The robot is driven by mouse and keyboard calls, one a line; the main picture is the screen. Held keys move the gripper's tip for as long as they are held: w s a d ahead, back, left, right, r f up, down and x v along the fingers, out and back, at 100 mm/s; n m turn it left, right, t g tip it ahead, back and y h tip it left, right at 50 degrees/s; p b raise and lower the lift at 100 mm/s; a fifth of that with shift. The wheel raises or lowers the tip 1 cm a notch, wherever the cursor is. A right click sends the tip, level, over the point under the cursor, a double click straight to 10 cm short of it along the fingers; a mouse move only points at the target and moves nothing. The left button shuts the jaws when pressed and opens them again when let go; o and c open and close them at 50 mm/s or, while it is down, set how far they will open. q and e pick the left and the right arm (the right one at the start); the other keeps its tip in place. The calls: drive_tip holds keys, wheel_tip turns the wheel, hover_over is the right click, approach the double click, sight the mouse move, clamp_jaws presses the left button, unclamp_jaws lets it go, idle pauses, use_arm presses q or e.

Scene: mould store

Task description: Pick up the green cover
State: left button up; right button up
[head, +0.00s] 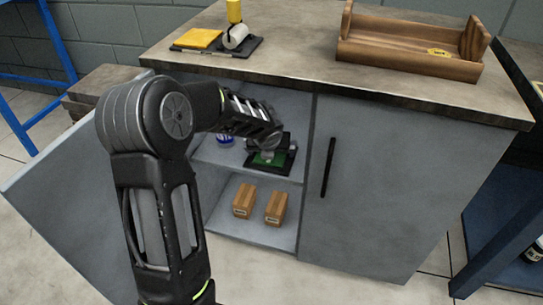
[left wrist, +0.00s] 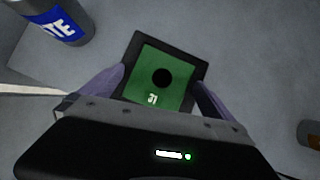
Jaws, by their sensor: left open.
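The green cover (head: 262,159) lies on a black tray (head: 286,162) on the upper shelf inside the open cabinet. In the left wrist view the cover (left wrist: 150,88) is a flat green square with a round black spot near its middle and a pale mark near one edge. The black tray (left wrist: 137,42) shows as a rim around it. My left gripper (left wrist: 159,78) is open, with one finger on each side of the cover and tray, seen from above. I cannot tell how far above them the fingertips are. In the head view my left arm partly hides the cover.
A can with a blue label (left wrist: 60,22) stands beside the tray on the same shelf. The left door (head: 60,190) is open; the right door (head: 375,190) is shut. A wooden tray (head: 405,60) stands on the worktop.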

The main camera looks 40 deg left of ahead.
use_arm(q)
drive_tip(key=shift+c, duration=0.4)
drive_tip(key=c, duration=1.2)
drive_tip(key=shift+r, duration=0.15)
drive_tip(key=shift+r+p, duration=0.9)
wheel_tip(320, 180, up, 2)
drive_tip(key=shift+r+p, duration=0.1)
drive_tip(key=shift+p, duration=0.75)
drive_tip(key=s+d, duration=0.4)
drive_tip(key=s, duration=0.3)
drive_tip(key=s+d+b, duration=0.1)
drive_tip(key=s+d, duration=0.4)
drive_tip(key=s, duration=0.3)
drive_tip(key=shift+s+f+b, duration=0.25)
drive_tip(key=shift+f+b, duration=0.05)
drive_tip(key=shift+f, duration=0.1)
